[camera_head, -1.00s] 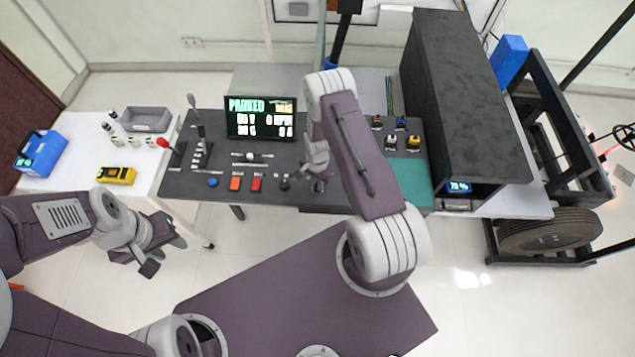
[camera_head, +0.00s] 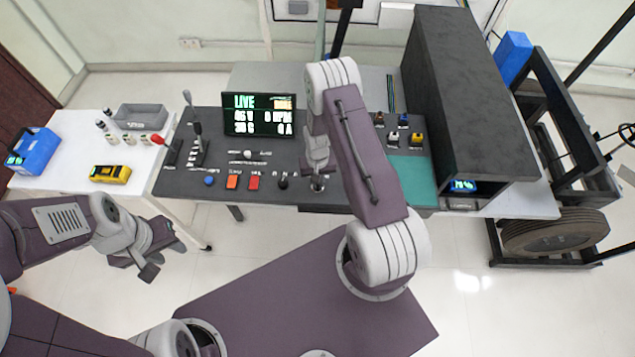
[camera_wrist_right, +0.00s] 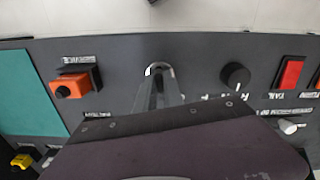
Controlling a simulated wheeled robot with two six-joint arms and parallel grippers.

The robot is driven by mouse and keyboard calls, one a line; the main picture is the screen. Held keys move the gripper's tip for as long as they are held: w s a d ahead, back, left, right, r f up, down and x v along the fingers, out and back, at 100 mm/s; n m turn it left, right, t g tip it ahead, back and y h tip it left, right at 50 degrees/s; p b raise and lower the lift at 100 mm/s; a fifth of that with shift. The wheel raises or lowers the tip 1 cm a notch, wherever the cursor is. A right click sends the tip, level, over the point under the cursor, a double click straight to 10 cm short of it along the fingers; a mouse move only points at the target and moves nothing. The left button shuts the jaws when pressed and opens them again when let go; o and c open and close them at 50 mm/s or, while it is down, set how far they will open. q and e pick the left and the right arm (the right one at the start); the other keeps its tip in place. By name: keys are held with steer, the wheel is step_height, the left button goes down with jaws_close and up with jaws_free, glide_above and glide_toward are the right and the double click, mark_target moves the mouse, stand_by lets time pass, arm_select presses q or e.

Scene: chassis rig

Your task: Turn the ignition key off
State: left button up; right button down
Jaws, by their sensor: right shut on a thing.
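The ignition key (camera_wrist_right: 158,68) shows as a small light metal loop on the dark console panel in the right wrist view. My right gripper (camera_wrist_right: 157,82) is shut on it, its narrow fingers hiding most of the key. In the head view my right gripper (camera_head: 317,178) is at the console's front edge, right of a black knob (camera_head: 283,183). The console screen (camera_head: 259,115) reads "LIVE". My left gripper (camera_head: 163,259) hangs empty over the floor in front of the white table, its fingers apart.
An orange switch (camera_wrist_right: 76,85) and a red button (camera_wrist_right: 289,73) flank the key area in the wrist view. Levers (camera_head: 196,128) stand on the console's left. A white table (camera_head: 60,168) holds a yellow meter (camera_head: 110,173). A dark cabinet (camera_head: 460,90) stands right.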

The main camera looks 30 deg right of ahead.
steer(key=shift+w+r+n+b, duration=0.15)
steer(key=shift+n+b, duration=0.35)
steer(key=shift+n, duration=1.2)
steer(key=c, duration=1.5)
jaws_free()
steer(key=shift+o, duration=0.2)
steer(key=shift+r, duration=0.1)
step_height(320, 180, up, 9)
steer(key=shift+f+b, duration=0.1)
steer(key=shift+b, duration=0.8)
steer(key=shift+s, duration=0.2)
